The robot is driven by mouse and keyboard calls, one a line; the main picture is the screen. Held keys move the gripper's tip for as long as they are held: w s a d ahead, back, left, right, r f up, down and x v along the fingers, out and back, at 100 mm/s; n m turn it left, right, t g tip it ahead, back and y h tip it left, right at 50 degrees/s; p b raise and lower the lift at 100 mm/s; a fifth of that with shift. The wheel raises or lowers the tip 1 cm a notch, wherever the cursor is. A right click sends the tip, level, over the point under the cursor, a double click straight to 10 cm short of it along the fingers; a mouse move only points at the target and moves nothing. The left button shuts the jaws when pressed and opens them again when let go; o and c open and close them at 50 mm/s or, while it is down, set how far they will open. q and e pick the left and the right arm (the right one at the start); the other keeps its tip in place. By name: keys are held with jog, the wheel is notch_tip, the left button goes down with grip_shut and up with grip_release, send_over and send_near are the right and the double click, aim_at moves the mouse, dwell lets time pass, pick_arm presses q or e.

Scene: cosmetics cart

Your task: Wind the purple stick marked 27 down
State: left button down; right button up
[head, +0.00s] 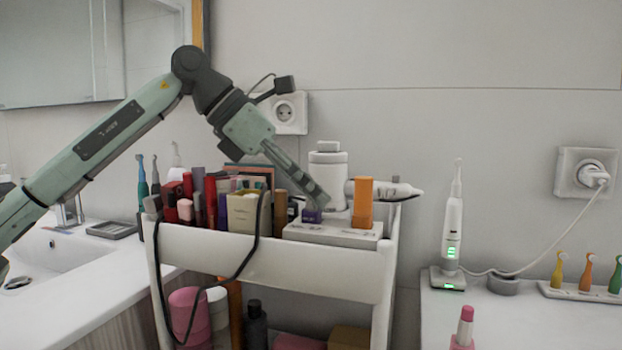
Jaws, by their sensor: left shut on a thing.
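The purple stick (311,216) stands in a white holder block (335,236) on the cart's top tier. Only a small part of it shows. My left gripper (318,201) reaches down from the upper left and is shut on the purple stick at the holder. The fingers hide the stick's upper part, and its number is too small to read. My right gripper is not in view.
An orange stick (362,203) stands in the same holder, close right of my gripper. A white bottle (328,170) and hair dryer (385,189) are behind. Crowded cosmetics fill the cart's (270,264) left side. A black cable (247,250) hangs over its front.

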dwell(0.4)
pick_arm(q)
jog(key=c, duration=1.5)
grip_release()
jog(key=v, duration=1.2)
